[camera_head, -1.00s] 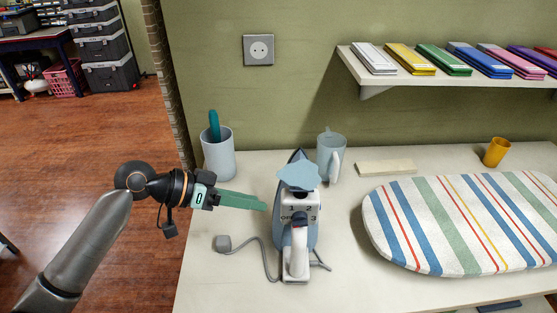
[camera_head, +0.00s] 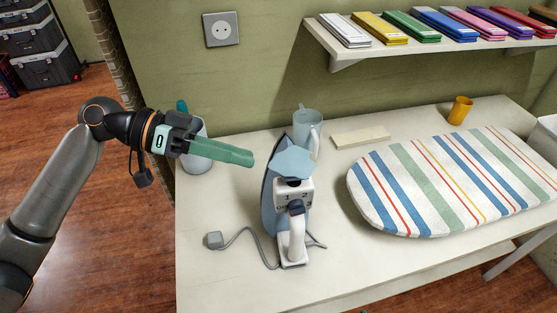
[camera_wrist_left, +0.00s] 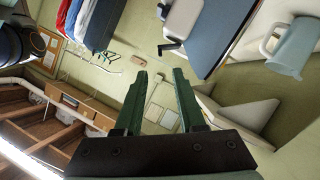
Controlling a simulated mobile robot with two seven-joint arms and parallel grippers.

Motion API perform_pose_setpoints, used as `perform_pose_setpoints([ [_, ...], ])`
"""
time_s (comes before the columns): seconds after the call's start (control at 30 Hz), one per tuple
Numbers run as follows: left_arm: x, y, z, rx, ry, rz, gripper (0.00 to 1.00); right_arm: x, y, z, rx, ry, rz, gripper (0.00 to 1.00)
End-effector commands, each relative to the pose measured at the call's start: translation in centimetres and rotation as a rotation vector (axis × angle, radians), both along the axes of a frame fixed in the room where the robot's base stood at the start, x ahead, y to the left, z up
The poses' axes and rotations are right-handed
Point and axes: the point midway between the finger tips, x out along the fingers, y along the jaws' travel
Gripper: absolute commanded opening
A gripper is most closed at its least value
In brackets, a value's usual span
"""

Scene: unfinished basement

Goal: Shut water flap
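A blue and white iron (camera_head: 269,205) stands on the white worktop, its handle side toward me. Its light-blue water flap (camera_head: 292,162) sticks out near the top, above the white panel with numbers, and looks raised. My left gripper (camera_head: 250,158) has green fingers and points right, just left of the flap at about its height in the picture, apart from it. In the left wrist view the two fingers (camera_wrist_left: 161,72) are spread with nothing between them. The iron (camera_wrist_left: 211,35) shows in part at the top there; the flap is not clear. My right gripper is not in view.
A cup with a teal item (camera_head: 196,160) stands behind my left gripper. A light-blue pitcher (camera_head: 307,125) stands behind the iron. The cord and plug (camera_head: 215,240) lie at its left. A striped ironing board (camera_head: 440,185) fills the right side. The front worktop is clear.

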Motion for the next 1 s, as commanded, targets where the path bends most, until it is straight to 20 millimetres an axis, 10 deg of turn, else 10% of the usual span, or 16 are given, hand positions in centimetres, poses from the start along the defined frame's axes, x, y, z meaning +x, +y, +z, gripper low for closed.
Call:
perform_pose_setpoints([
  [0.4, 0.1, -6.4, -2.1, -0.001, 0.0, 0.001, 0.39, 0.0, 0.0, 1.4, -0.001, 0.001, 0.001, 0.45],
  [0.8, 0.2, -7.0, -2.5, 0.002, -0.001, 0.002, 0.38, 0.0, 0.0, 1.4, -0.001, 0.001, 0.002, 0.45],
  [1.0, 0.2, -7.0, -2.5, 0.001, -0.001, 0.003, 0.15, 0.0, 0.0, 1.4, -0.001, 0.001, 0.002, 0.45],
])
